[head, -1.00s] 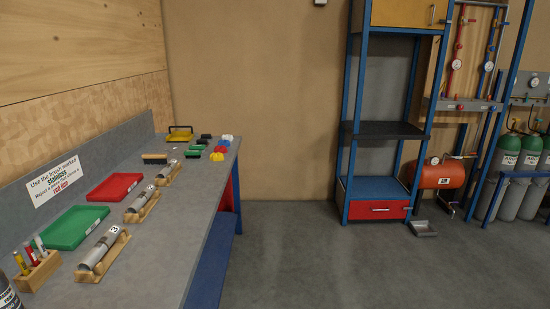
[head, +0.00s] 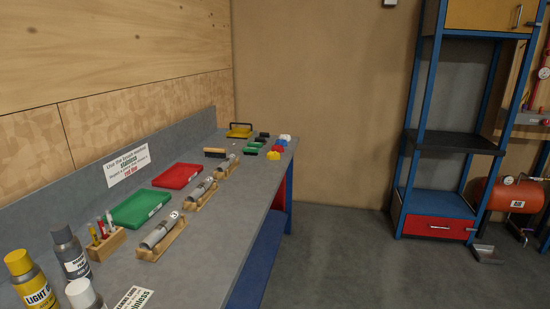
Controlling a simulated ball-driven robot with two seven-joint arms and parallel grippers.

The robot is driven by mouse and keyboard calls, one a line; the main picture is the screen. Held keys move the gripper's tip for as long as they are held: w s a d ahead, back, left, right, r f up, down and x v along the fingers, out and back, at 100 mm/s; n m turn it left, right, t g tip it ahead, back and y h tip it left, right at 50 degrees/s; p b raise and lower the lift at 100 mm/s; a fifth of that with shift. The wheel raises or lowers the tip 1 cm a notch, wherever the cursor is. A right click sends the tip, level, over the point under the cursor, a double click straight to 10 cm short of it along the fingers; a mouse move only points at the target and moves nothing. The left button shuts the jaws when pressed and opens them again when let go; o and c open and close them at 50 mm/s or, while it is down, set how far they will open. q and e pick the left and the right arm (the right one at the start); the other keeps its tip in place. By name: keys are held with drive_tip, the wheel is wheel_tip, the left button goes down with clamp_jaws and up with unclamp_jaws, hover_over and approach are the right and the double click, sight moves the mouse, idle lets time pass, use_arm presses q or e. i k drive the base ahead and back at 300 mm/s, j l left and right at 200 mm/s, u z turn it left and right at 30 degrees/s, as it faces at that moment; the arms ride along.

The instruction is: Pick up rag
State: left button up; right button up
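No rag can be made out in the head view. The grey workbench (head: 225,232) runs along the left wall. On it lie a red tray (head: 177,176), a green tray (head: 141,207) and several metal cylinders on wooden cradles, the nearest one (head: 160,232) marked 3. A yellow tray with a dark handle (head: 240,131) stands at the far end. Neither of my grippers is in view.
Spray cans, one yellow (head: 33,282) and one grey (head: 70,255), stand at the near left of the bench. A blue-framed shelf (head: 445,143) stands by the far wall. The grey floor (head: 345,255) between bench and shelf is clear.

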sight(275, 156)
drive_tip(key=i+l, duration=0.5)
drive_tip(key=i, duration=0.2)
drive_tip(key=i+l+u, duration=0.1)
drive_tip(key=i+l, duration=0.35)
drive_tip(key=i, duration=0.25)
